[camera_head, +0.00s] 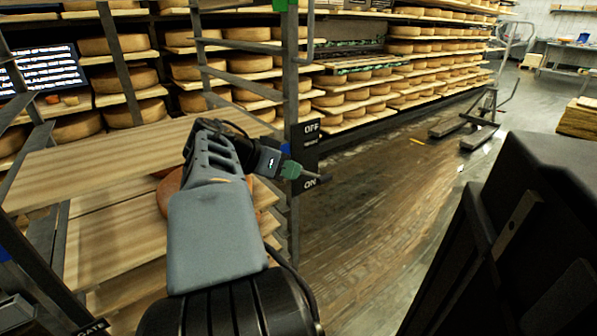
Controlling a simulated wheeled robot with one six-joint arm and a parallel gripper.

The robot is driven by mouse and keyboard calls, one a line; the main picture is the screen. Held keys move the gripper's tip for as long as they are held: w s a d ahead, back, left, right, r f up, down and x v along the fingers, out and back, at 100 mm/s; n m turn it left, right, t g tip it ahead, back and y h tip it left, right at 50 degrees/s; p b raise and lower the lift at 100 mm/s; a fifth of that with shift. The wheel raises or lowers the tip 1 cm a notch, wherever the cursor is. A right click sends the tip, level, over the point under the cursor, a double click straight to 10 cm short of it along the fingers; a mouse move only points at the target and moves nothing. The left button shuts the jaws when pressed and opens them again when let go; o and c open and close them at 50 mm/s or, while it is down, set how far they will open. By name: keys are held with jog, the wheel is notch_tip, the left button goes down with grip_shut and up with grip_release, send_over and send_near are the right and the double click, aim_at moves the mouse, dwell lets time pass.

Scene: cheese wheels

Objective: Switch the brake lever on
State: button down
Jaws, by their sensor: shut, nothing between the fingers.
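A black brake panel (304,143) is fixed to the grey rack post, with "OFF" at its top and "ON" at its bottom. A short dark rod (317,178), which looks like the lever, sticks out to the right just above the "ON" label. My gripper (295,170), with green parts at its end, is shut and empty in front of the panel, right by the rod. I cannot tell whether it touches the rod. The gripper hides the middle of the panel and the base of the rod.
A rack with wooden shelves (95,160) stands at the left, close to my arm. Shelves of cheese wheels (340,98) line the back. A pallet truck (480,125) stands at the far right. The wet floor (385,190) right of the post is clear. A dark block (550,200) fills the right foreground.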

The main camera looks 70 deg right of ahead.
jog(key=shift+w+a+r, duration=0.3)
jog(key=shift+a+r, duration=0.2)
jog(key=shift+a, duration=0.1)
dwell(0.3)
